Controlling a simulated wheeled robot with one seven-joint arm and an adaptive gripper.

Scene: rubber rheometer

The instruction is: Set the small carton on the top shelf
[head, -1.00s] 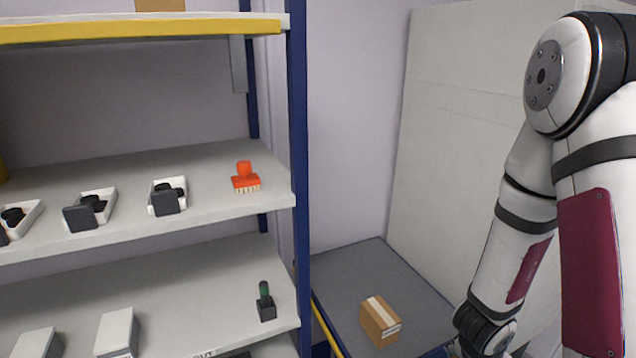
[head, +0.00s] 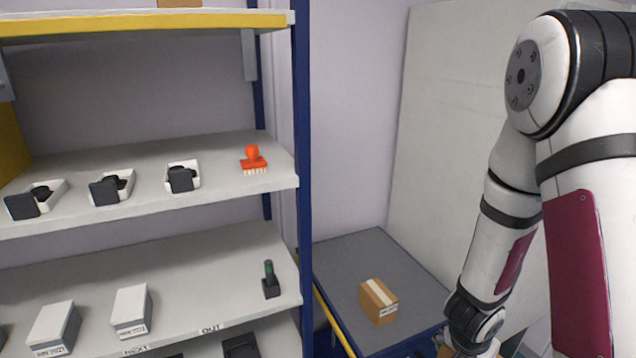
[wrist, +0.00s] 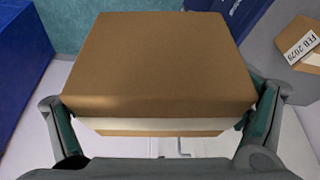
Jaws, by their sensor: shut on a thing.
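A brown carton (wrist: 160,60) with a pale tape band fills the middle of the wrist view. My gripper (wrist: 160,105) is shut on it, with one finger at each side. In the head view my gripper is mostly cut off by the bottom edge, below my arm. The top shelf (head: 130,26) has a yellow front edge and shows at the upper left of the head view, well away from my gripper. Part of a brown box (head: 180,3) stands on it, cut off by the picture's top.
Another taped carton (head: 379,302) sits on a grey table (head: 350,255) right of the shelving; a labelled carton shows in the wrist view (wrist: 300,42). A blue post (head: 302,150) bounds the shelving. Lower shelves hold an orange stamp (head: 253,161), open trays and white boxes.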

